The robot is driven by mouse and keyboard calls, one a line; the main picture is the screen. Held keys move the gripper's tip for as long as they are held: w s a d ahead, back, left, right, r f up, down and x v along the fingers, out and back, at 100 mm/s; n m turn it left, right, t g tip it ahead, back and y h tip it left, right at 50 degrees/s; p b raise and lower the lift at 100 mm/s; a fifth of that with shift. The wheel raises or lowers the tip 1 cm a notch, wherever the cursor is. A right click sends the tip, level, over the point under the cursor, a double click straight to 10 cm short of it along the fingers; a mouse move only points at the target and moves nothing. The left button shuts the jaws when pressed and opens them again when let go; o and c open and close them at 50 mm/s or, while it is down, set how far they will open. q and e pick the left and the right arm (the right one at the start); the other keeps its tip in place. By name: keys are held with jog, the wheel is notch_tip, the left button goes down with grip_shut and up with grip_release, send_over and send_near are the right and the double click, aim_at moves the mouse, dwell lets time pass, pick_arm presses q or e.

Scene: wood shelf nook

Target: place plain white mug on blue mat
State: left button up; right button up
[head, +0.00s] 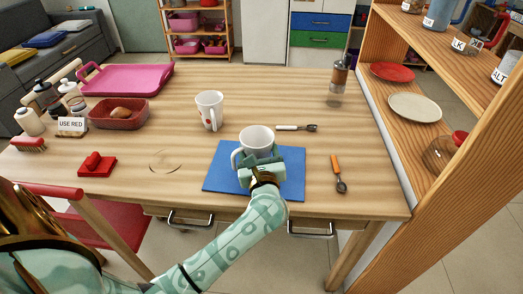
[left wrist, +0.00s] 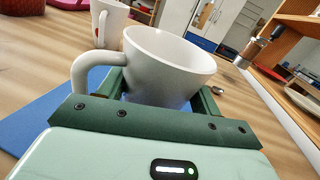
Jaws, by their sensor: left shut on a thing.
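The plain white mug (head: 257,139) is upright over the blue mat (head: 217,178) in the head view. My left gripper (head: 261,162) is shut on the mug from the near side. The left wrist view shows the mug (left wrist: 168,68) between the green fingers, with its handle to the left. The mat (left wrist: 42,122) shows below and left of the mug there. Whether the mug's base touches the mat is hidden by the gripper. My right gripper is not in view.
A second white mug with a red mark (head: 209,110) stands behind and left of the mat. A fork (head: 297,127) and an orange-handled spoon (head: 339,174) lie to the right. A grinder (head: 338,80) stands farther back. A red-brown container (head: 119,113) and pink tray (head: 125,79) are left.

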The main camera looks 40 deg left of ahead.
pick_arm(q)
jog(key=shift+a, duration=0.2)
jog(key=o, duration=0.9)
jog(key=shift+d+f, duration=0.1)
jog(key=shift+f, duration=0.05)
jog(key=o, duration=0.3)
jog(key=shift+w+d, duration=0.1)
jog(key=shift+o, duration=0.2)
jog(key=shift+r, duration=0.2)
jog(key=shift+s+d, duration=0.15)
jog(key=shift+s, duration=0.1)
jog(key=p+v, duration=0.1)
jog(key=v, duration=1)
jog(key=shift+s+d+p, duration=0.1)
jog(key=shift+d+p, duration=0.05)
jog(key=shift+p, duration=0.2)
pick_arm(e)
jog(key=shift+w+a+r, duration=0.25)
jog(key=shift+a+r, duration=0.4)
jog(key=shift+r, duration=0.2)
